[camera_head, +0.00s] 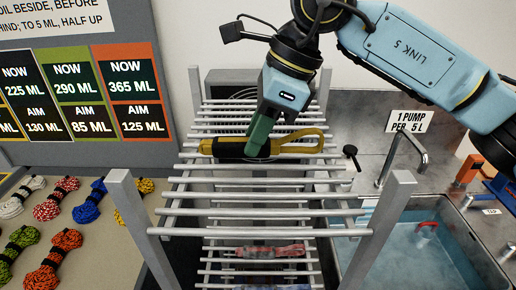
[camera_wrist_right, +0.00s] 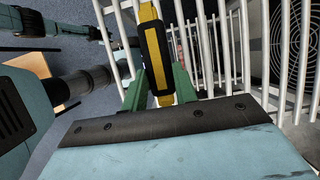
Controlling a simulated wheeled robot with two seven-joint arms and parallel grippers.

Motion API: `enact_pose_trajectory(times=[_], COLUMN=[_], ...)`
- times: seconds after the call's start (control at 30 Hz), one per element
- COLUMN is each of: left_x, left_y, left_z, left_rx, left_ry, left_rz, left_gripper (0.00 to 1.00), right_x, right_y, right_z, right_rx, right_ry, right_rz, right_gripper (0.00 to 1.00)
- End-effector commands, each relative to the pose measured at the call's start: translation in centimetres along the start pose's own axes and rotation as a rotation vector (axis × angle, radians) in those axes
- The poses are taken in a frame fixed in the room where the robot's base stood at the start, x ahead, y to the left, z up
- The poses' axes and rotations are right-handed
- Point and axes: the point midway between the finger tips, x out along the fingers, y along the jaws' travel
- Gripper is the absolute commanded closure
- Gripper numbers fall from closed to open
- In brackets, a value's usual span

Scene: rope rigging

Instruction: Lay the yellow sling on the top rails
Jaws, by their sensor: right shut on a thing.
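The yellow sling (camera_head: 298,150) with a black sleeve (camera_head: 229,150) lies crosswise at the far part of the rack's top rails (camera_head: 262,212). Its yellow loop extends to the right. My right gripper (camera_head: 258,150) comes from above and is shut on the sling near its middle. In the right wrist view the sling (camera_wrist_right: 157,58) stands between the green fingers (camera_wrist_right: 160,88), with the white rails behind it. The sling is at rail height; I cannot tell whether it rests fully on the rails. My left gripper is not in the head view.
A lower tier holds a red rope bundle (camera_head: 270,251). Several rope coils (camera_head: 55,258) lie on the left table. A sink (camera_head: 425,250) with a tap (camera_head: 405,150) is at the right. Corner posts (camera_head: 385,225) rise at the front. The nearer top rails are bare.

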Motion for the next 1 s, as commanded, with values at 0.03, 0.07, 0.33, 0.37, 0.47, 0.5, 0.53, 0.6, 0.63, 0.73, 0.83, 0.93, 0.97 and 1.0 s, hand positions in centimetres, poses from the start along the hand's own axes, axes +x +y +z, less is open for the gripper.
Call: enact_pose_trajectory(times=[0.03,0.07,0.33,0.37,0.47,0.5,0.53,0.6,0.63,0.73,0.83,0.93,0.97,1.0], left_x=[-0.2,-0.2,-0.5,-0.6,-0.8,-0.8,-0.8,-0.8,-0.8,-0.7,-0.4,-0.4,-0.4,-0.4], left_y=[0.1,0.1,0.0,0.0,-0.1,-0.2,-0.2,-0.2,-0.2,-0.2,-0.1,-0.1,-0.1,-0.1], left_z=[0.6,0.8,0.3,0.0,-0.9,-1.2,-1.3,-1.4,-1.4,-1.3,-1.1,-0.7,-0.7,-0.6], left_rx=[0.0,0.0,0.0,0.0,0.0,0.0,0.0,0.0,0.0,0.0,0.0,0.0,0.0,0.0], left_ry=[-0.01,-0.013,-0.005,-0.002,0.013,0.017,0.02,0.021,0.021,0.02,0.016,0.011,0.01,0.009], left_rz=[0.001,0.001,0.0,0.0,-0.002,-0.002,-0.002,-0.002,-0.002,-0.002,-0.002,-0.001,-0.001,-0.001], left_gripper=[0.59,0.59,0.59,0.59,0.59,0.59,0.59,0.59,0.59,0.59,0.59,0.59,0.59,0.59], right_x=[0.7,1.1,3.4,3.8,5.0,5.3,5.4,5.5,5.5,5.5,5.7,5.7,5.7,5.7], right_y=[0.0,0.1,0.1,0.0,0.0,0.0,0.0,0.0,0.0,0.0,0.0,0.0,0.0,0.0], right_z=[-0.3,-0.5,-1.4,-1.6,-2.1,-2.2,-2.3,-2.3,-2.3,-2.3,-2.4,-2.4,-2.4,-2.4], right_rx=[0.0,0.0,0.0,0.001,0.0,0.0,-0.001,-0.001,-0.001,-0.001,-0.001,-0.001,-0.001,-0.001], right_ry=[-0.001,-0.001,0.0,0.001,-0.001,-0.001,-0.001,-0.002,-0.002,-0.001,-0.001,-0.001,-0.001,-0.001], right_rz=[0.001,0.001,0.002,0.001,0.001,-0.001,-0.001,-0.002,-0.002,-0.002,-0.002,-0.002,-0.002,-0.002], right_gripper=[0.95,0.95,0.95,0.95,0.95,0.95,0.95,0.95,0.95,0.95,0.95,0.64,0.6,0.55])
